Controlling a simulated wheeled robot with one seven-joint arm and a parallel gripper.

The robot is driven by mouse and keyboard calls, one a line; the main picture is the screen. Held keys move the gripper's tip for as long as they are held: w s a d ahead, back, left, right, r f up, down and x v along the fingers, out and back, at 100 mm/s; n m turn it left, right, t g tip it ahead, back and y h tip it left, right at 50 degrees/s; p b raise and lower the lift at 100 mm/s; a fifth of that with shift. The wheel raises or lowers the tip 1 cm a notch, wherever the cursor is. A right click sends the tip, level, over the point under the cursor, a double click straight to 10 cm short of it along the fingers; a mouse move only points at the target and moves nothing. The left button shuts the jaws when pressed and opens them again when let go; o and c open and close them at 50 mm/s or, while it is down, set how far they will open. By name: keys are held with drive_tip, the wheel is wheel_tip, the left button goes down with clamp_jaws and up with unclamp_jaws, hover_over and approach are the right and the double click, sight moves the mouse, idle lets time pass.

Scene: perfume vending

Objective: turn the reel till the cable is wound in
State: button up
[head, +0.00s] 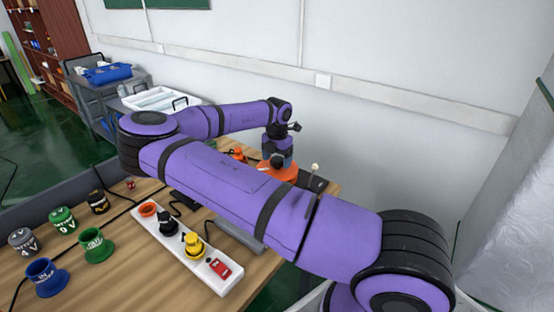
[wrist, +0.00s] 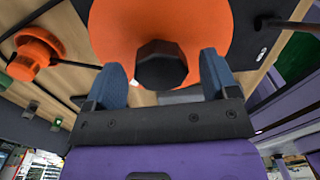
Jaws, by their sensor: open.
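The reel is an orange disc (wrist: 215,25) with a dark faceted knob (wrist: 160,65) at its middle, filling the upper part of the wrist view. In the head view the orange disc (head: 284,174) shows beneath my gripper, partly hidden by my arm. My gripper (head: 277,161) points down over it. Its two blue fingers are apart, one on each side of the knob in the wrist view; I cannot tell whether they touch it. A dark cable (wrist: 82,65) runs from an orange fitting (wrist: 35,55) towards the disc.
A white power strip (head: 176,242) with several coloured plugs lies on the wooden table. Several coloured knob-like pieces, one blue (head: 45,277) and one green (head: 94,244), stand to its left. A small pale-topped lever (head: 314,168) rises right of the reel. The wall is close behind.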

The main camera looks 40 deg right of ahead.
sight(277, 159)
wheel_tip(277, 159, up, 11)
drive_tip(key=shift+f, duration=0.2)
idle(0.5)
